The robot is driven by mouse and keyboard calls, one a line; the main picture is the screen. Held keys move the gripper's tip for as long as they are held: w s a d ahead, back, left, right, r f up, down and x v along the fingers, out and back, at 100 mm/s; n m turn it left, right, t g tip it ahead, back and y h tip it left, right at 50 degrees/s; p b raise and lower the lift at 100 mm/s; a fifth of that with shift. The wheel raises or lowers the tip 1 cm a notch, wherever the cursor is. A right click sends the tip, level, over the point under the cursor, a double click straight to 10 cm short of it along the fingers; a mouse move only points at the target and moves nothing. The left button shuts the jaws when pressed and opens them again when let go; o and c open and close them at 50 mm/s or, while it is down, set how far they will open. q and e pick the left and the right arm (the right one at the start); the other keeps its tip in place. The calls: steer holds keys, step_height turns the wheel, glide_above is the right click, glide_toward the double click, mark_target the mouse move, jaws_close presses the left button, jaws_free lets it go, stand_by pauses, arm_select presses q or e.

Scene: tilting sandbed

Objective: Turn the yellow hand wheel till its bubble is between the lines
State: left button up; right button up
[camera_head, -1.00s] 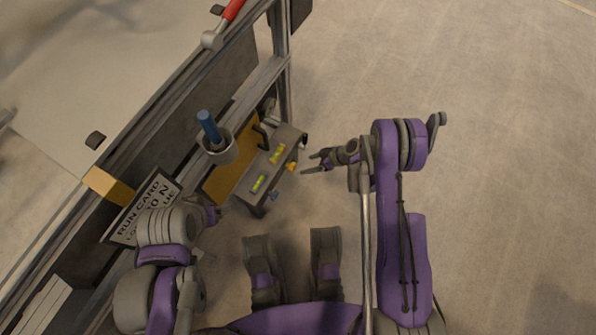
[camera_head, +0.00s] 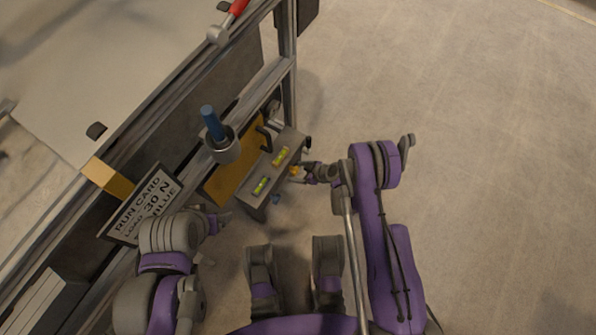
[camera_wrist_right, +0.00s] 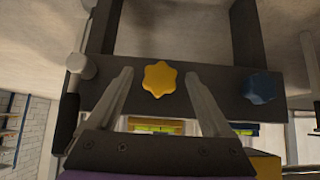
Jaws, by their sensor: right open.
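The yellow hand wheel (camera_head: 294,171) is on the side of a grey box (camera_head: 270,168) that carries two yellow-green level vials, one upper (camera_head: 281,156) and one lower (camera_head: 261,185). The bubbles are too small to place against the lines. In the right wrist view the lobed yellow wheel (camera_wrist_right: 159,80) shows between the two fingers of my right gripper (camera_wrist_right: 160,75). The fingers are apart on either side, with gaps to the wheel. In the head view the right gripper (camera_head: 302,173) is at the wheel. My left gripper (camera_head: 218,216) is partly hidden by its arm; its jaws are unclear.
A blue hand wheel (camera_head: 276,199) sits on the same box, and also shows at right in the wrist view (camera_wrist_right: 258,87). A holder with a blue handle (camera_head: 211,122), a run card (camera_head: 146,205) and a red-handled tool (camera_head: 218,34) are along the frame. Open floor lies right.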

steer(key=shift+a+f, duration=0.1)
jaws_close()
stand_by(0.4)
steer(key=shift+w+d+m+g+y, duration=0.15)
steer(key=shift+d+m+g+y, duration=0.05)
steer(key=shift+m+g+y, duration=0.6)
steer(key=shift+f+m+g+y, duration=0.1)
steer(key=shift+m+g+y, duration=0.6)
steer(key=shift+g+y, duration=0.35)
jaws_free()
steer(key=shift+w, duration=0.1)
